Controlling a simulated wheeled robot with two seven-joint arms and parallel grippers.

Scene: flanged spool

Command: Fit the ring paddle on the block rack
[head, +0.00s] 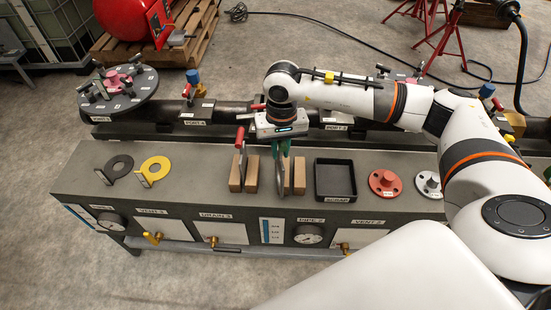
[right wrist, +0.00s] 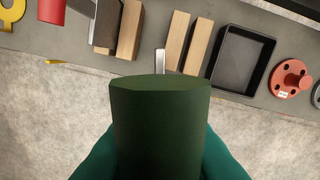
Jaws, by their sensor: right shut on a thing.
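My right gripper (head: 281,149) is shut on the green handle of a ring paddle. In the right wrist view the dark green handle (right wrist: 160,120) fills the middle between the teal fingers, and a grey strip of the paddle (right wrist: 160,62) shows beyond it. In the head view the grey plate (head: 287,175) hangs upright at the right-hand pair of wooden blocks of the block rack (head: 300,176). I cannot tell whether it is seated between them or just in front. The left-hand block pair (head: 252,176) holds a red-handled paddle (head: 240,150). My left gripper is not in view.
A black tray (head: 334,180) stands right of the blocks, then a red flange (head: 385,183) and a grey flange (head: 428,184). A pipe with valves runs behind the bench (head: 205,165).

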